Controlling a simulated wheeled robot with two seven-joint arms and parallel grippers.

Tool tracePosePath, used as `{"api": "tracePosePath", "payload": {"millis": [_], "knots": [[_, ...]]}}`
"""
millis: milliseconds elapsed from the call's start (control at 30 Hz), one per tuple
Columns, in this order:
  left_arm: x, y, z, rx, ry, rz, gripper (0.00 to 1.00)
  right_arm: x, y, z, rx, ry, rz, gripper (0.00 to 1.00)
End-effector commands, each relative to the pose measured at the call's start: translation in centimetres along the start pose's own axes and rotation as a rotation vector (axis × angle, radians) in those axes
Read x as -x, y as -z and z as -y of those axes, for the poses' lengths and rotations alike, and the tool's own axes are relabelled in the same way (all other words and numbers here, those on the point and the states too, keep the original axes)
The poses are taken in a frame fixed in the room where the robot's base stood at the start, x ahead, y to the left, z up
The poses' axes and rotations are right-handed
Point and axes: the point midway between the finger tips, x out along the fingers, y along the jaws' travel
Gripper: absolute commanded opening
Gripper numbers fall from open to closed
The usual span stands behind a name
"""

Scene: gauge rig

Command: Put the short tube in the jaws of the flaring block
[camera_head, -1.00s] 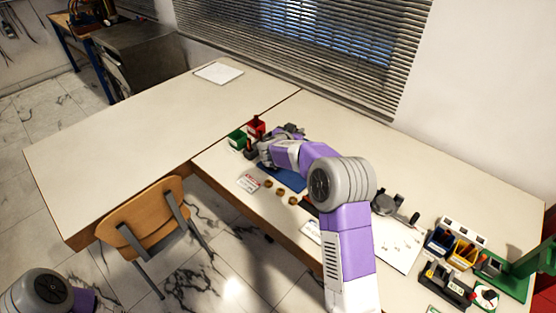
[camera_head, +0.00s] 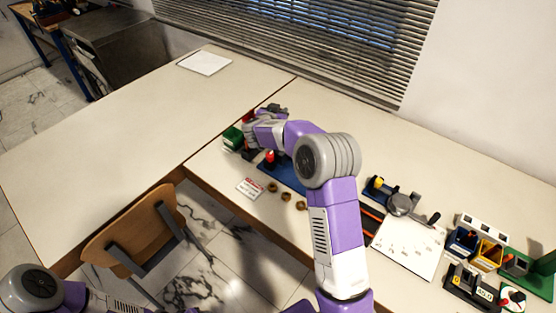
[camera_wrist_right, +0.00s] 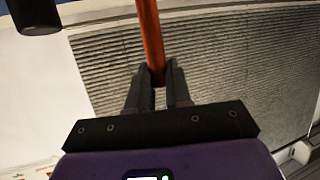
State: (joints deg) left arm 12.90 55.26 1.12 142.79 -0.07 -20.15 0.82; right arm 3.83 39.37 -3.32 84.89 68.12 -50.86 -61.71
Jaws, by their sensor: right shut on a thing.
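My right gripper (camera_head: 252,132) is at the far left part of the workbench, above the bench near the green bin. In the right wrist view its two dark fingers (camera_wrist_right: 158,88) are shut on an orange-brown tube (camera_wrist_right: 152,35). The tube runs from the fingertips up out of the top of that view, so its far end is cut off. I cannot pick out the flaring block for sure; a red-and-dark tool (camera_head: 270,158) stands on the blue mat (camera_head: 291,176) beside my gripper. My left gripper is out of view.
A green bin (camera_head: 232,138) stands left of my right gripper. Several brass rings (camera_head: 286,198) and a printed card (camera_head: 249,188) lie along the front edge. A cranked tool (camera_head: 403,204), a white sheet (camera_head: 408,248) and small bins (camera_head: 462,241) are to the right.

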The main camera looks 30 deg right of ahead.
Motion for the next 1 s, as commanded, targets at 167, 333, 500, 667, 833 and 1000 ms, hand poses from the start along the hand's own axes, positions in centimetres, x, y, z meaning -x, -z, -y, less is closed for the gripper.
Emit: {"api": "tracePosePath", "payload": {"millis": [167, 333, 500, 667, 833, 1000], "knots": [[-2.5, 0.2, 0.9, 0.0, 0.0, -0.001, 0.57, -0.9, -2.5, 0.0, 0.001, 0.001, 0.001, 0.0], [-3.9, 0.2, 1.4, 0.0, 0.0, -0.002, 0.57, -1.4, -3.9, 0.1, 0.001, 0.001, 0.001, 0.0], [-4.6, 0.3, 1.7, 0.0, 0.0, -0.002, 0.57, -2.0, -5.3, 0.1, 0.002, 0.001, 0.002, 0.0], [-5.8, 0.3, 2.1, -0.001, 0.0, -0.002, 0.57, -3.0, -8.0, 0.0, 0.003, 0.0, 0.003, 0.0], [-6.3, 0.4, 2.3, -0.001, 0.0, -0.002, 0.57, -3.5, -9.3, 0.0, 0.001, 0.0, 0.001, 0.0], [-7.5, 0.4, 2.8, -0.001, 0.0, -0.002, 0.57, -4.5, -12.0, 0.0, 0.002, 0.0, 0.003, 0.0]]}}
